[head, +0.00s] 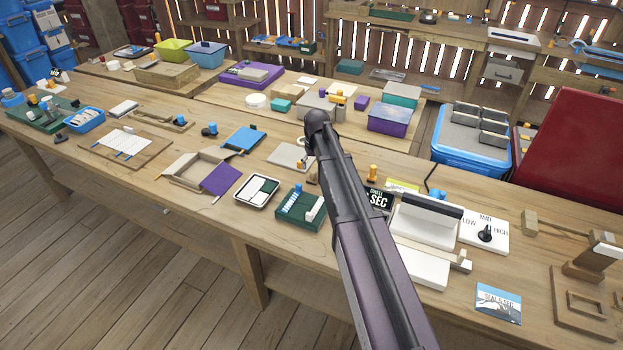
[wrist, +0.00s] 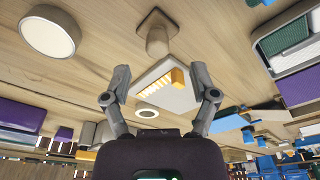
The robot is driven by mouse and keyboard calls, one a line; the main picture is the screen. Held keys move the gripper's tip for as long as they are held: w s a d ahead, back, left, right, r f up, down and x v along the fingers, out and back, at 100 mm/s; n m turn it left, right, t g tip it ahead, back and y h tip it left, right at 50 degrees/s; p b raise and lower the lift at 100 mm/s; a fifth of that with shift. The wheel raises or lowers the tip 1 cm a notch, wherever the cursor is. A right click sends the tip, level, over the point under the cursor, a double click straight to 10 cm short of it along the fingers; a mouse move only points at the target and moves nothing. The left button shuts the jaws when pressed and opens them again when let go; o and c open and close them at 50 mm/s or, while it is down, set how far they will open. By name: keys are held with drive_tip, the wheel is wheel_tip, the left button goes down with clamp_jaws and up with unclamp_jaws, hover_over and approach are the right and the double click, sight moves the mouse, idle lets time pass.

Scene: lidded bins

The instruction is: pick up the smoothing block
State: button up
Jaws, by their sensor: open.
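My gripper (wrist: 160,71) is open in the wrist view, its two grey fingers spread with nothing held. Between and beyond them is a pale flat plate (wrist: 174,97) with an orange-yellow bar (wrist: 178,78) on it. A pale plate (head: 287,154) with a small orange part also shows beside my arm's end in the head view. A beige knobbed piece (wrist: 157,40) stands near the plate in the wrist view. I cannot tell for certain which piece is the smoothing block. My arm hides most of my gripper in the head view.
A round white disc (wrist: 50,32) lies left of my fingers in the wrist view. In the head view, a dark green tray (head: 297,222), a white tray (head: 240,202) and an open cardboard box (head: 187,183) stand nearby. A purple bin (head: 388,122) stands behind. The table is crowded.

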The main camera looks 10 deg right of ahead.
sight(313, 171)
drive_tip(key=shift+w+f+b, duration=0.25)
drive_tip(key=shift+f+b, duration=0.95)
drive_tip(key=shift+f, duration=0.05)
drive_tip(key=shift+w+f+b, duration=0.2)
drive_tip(key=shift+f+b, duration=1)
drive_tip(key=shift+f, duration=0.05)
clamp_jaws()
